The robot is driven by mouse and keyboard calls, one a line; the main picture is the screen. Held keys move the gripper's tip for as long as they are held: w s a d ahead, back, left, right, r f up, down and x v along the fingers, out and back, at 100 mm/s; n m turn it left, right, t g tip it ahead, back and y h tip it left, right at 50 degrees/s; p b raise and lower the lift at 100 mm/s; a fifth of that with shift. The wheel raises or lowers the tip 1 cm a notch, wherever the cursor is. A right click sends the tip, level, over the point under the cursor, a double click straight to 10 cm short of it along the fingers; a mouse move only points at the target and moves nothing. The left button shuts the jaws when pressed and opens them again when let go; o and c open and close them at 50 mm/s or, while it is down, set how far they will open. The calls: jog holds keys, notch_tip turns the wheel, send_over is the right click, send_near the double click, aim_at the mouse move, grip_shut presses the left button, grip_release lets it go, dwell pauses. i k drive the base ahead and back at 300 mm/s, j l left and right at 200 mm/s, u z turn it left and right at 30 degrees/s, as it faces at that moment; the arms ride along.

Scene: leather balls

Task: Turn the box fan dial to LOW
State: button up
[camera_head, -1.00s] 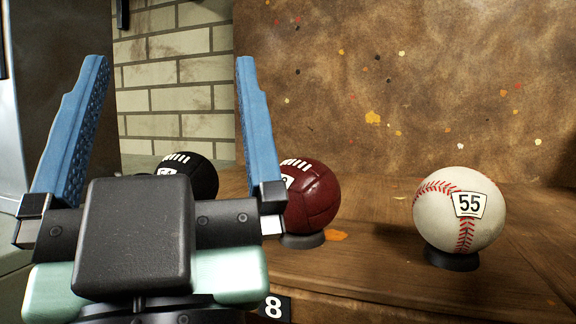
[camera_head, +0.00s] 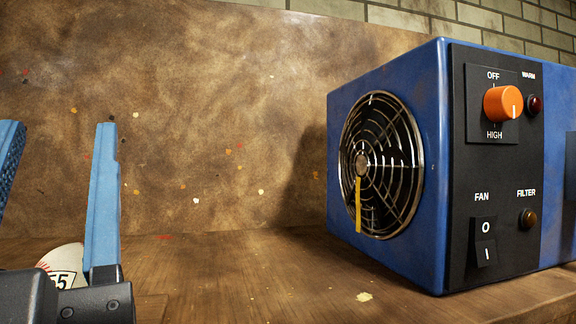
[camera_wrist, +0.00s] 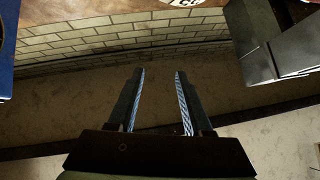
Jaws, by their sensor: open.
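A blue box fan (camera_head: 398,95) stands on the wooden surface at the right of the head view. Its orange dial (camera_head: 500,104) is on the black front panel, with OFF printed above and HIGH below. A white mark shows on the right part of the dial's face; no LOW label is readable. My gripper (camera_head: 57,130) is at the far left of the head view, well apart from the dial, its blue fingers spread. In the wrist view my gripper (camera_wrist: 160,75) is open with nothing between the fingers. The dial is not visible there.
The panel also has a FAN rocker switch (camera_head: 486,242), a WARM lamp (camera_head: 535,104) and a FILTER lamp (camera_head: 527,218). A baseball (camera_head: 62,262) is partly hidden behind my gripper. The wooden surface (camera_head: 270,270) between gripper and fan is clear; a brown board (camera_head: 220,120) stands behind.

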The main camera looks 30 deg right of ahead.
aim_at(500, 103)
jog(key=z, duration=1.45)
jog(key=j+z, duration=0.25)
jog(key=k, duration=0.25)
jog(key=l+u, duration=0.05)
jog(key=l, duration=0.05)
